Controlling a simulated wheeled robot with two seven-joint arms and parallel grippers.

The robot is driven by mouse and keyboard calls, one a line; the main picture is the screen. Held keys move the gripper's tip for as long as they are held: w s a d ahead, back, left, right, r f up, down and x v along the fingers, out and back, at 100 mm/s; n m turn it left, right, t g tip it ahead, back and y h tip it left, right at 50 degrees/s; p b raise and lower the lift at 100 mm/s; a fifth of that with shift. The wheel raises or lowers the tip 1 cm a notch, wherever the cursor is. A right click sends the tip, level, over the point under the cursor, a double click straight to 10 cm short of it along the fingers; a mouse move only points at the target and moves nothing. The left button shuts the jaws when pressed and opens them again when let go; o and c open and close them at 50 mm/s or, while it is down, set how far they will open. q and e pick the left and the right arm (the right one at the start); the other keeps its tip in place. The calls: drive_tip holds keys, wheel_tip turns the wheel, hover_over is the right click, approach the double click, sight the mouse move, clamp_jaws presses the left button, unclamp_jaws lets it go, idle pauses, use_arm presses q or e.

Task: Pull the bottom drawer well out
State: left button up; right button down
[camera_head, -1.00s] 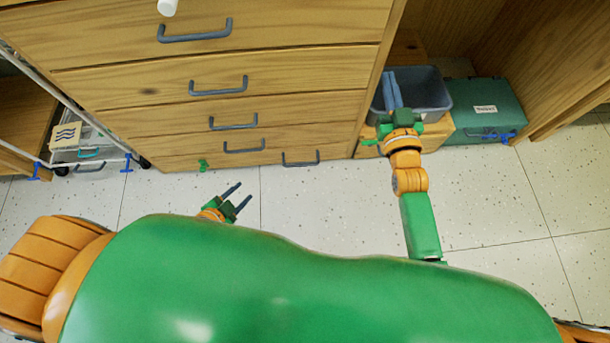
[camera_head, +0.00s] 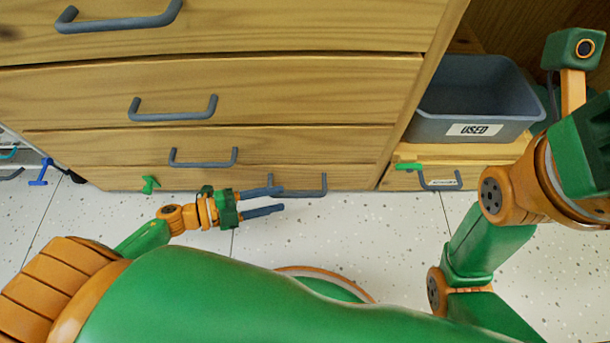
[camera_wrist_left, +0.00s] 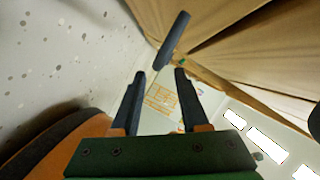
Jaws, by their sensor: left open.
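The bottom drawer (camera_head: 225,180) is the lowest wooden front of the cabinet and looks shut. Its grey-blue bar handle (camera_head: 297,192) is at its right part, and a small green piece (camera_head: 149,185) is on its left part. My left gripper (camera_head: 281,199) is open and empty, low over the floor, its fingers pointing right at the handle. In the left wrist view the handle (camera_wrist_left: 174,40) lies just ahead of the open fingertips (camera_wrist_left: 160,73), not between them. My right arm (camera_head: 520,195) is raised at the right; its fingers are out of frame.
Several drawers with bar handles are above, such as the one with this handle (camera_head: 172,110). Right of the cabinet a grey bin (camera_head: 480,95) labelled USED stands on a low wooden unit (camera_head: 470,175). Speckled floor (camera_head: 390,225) in front is clear.

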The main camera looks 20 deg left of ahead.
sight(299, 194)
use_arm(q)
drive_tip(key=b+x, duration=0.2)
drive_tip(key=x, duration=0.4)
drive_tip(key=shift+s+f, duration=0.1)
drive_tip(key=shift+s, duration=0.05)
drive_tip(key=shift+w+d, duration=0.2)
drive_tip(key=shift+d, duration=0.1)
clamp_jaws()
idle(0.8)
